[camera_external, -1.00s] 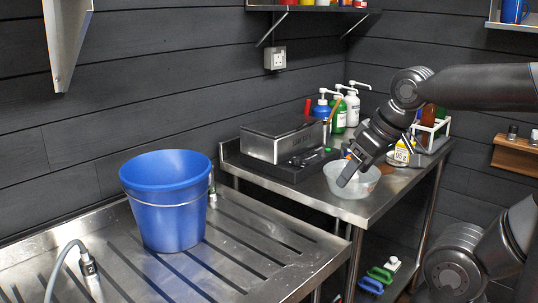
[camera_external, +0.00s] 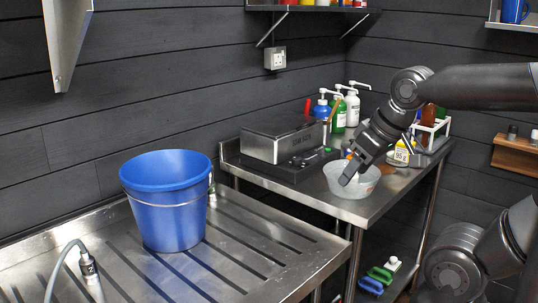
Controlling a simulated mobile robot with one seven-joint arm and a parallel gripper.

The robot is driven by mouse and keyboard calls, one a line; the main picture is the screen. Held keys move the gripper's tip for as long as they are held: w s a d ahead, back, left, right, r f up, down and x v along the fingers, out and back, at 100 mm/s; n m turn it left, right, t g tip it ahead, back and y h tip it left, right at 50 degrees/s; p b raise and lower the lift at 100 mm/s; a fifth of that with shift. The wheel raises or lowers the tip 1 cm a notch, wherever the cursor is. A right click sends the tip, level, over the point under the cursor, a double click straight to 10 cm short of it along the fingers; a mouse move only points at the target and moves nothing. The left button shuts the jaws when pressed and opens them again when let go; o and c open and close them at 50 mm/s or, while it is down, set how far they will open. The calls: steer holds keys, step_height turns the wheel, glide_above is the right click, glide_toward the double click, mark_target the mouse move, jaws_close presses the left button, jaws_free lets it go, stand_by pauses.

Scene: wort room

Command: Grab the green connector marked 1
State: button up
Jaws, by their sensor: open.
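No marking 1 can be read on anything in this view, so I cannot tell for certain which thing is the green connector. A green looped piece (camera_external: 380,274) lies low down under the side table, just behind a similar blue piece (camera_external: 370,286). My gripper (camera_external: 346,181) points down and left at the translucent bowl (camera_external: 361,191) on the side table, well above the green piece. Its tips overlap the bowl in the picture; I cannot tell whether they are inside or in front of it. I see nothing held in it.
The steel side table (camera_external: 349,213) also carries a metal-lidded device (camera_external: 284,143), pump bottles (camera_external: 352,108), a yellow-labelled container (camera_external: 402,152) and a white rack (camera_external: 433,130). A blue bucket (camera_external: 167,205) stands on the slatted steel table (camera_external: 262,254). A small white-topped item (camera_external: 393,263) is beside the green piece.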

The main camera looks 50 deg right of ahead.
steer(key=w+r, duration=0.4)
steer(key=w, duration=1)
steer(key=n+g, duration=0.1)
steer(key=n, duration=0.1)
glide_above(210, 182)
steer(key=s+d, duration=0.2)
steer(key=s, duration=0.2)
step_height(210, 182, down, 17)
steer(key=shift+y, duration=0.5)
steer(key=x, duration=1.1)
steer(key=shift+w+a+r, duration=0.25)
steer(key=shift+w, duration=0.15)
steer(key=shift+c, duration=0.5)
steer(key=c, duration=1.1)
